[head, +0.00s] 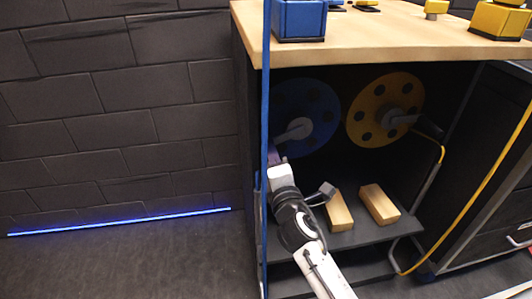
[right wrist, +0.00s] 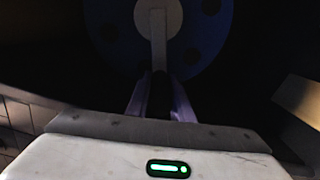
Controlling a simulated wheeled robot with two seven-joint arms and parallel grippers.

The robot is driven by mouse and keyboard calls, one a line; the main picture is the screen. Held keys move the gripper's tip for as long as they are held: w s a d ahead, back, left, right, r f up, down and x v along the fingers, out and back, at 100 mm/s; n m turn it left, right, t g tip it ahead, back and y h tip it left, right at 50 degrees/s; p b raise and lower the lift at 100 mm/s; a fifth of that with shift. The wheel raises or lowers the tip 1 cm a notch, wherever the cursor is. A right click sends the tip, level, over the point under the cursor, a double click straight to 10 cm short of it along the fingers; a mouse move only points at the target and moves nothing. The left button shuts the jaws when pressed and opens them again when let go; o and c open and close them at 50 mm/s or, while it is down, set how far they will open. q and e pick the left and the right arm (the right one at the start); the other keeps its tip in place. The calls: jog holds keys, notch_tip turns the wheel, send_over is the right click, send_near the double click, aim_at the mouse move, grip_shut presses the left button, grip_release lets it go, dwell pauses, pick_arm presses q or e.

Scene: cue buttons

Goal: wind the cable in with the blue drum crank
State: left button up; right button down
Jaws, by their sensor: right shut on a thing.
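The blue drum (head: 322,102) with round holes stands inside the open cabinet, on the left. Its grey crank (head: 297,130) reaches down and left from the hub. My right gripper (head: 277,160) is at the crank's outer end, shut on its handle, which the fingers mostly hide. In the right wrist view, the blue drum (right wrist: 208,55) is ahead, and the crank (right wrist: 158,45) runs down from the hub to between my fingers (right wrist: 160,92). The blue cable (head: 266,90) runs straight up and down at the cabinet's left edge. My left gripper is not in view.
A yellow drum (head: 376,92) with its own crank stands right of the blue one. A yellow cable (head: 441,200) hangs at the right. Two wooden blocks (head: 378,204) lie on the lower shelf. Blue and yellow boxes stand on the wooden top (head: 370,35).

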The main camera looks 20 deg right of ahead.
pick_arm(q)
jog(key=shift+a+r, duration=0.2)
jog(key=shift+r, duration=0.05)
pick_arm(e)
jog(key=shift+w+a+r, duration=0.1)
jog(key=shift+a+r, duration=0.15)
jog(key=shift+r, duration=0.45)
jog(key=c, duration=1.6)
grip_release()
jog(key=shift+o, duration=0.2)
jog(key=shift+d+f, duration=0.1)
jog(key=shift+f, duration=0.05)
